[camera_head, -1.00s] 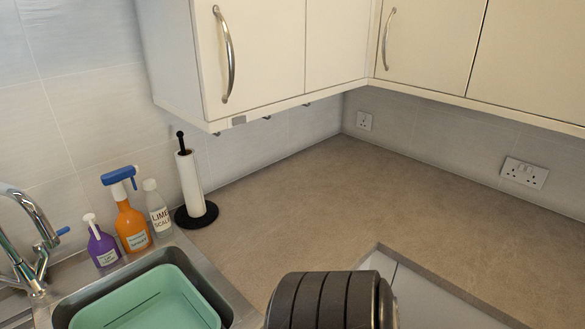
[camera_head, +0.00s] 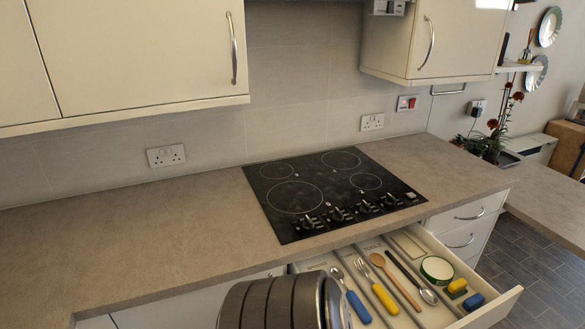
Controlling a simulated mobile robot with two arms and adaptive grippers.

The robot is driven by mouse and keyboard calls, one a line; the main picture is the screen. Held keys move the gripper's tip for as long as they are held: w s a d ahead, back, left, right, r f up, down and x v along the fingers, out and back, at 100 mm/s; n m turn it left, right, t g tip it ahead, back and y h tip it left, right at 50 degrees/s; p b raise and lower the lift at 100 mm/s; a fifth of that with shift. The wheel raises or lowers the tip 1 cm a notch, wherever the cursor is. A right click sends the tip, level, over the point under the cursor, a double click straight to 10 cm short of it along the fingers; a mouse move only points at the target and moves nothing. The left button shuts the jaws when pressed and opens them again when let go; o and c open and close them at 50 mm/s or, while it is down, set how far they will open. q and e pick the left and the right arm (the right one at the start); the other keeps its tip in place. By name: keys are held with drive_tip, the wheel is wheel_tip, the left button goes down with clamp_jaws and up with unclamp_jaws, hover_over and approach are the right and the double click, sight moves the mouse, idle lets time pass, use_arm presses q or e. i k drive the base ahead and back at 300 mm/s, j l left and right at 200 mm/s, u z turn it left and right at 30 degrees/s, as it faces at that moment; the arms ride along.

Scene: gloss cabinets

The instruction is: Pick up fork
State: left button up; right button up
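The fork (camera_head: 384,297) has a yellow handle and metal tines. It lies in a compartment of the open drawer (camera_head: 497,308) below the hob, tines toward the counter. A blue-handled utensil (camera_head: 357,306) lies to its left, and a wooden spoon (camera_head: 394,281) lies to its right. Neither of my grippers shows in the head view. A dark ribbed part of my own body covers the bottom middle of the picture and hides the drawer's left end.
A black hob (camera_head: 325,185) is set into the counter (camera_head: 170,235). The counter left of the hob is clear. Wall cabinets (camera_head: 140,55) hang above.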

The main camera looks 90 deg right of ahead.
sight(390, 306)
drive_tip(key=z, duration=3.45)
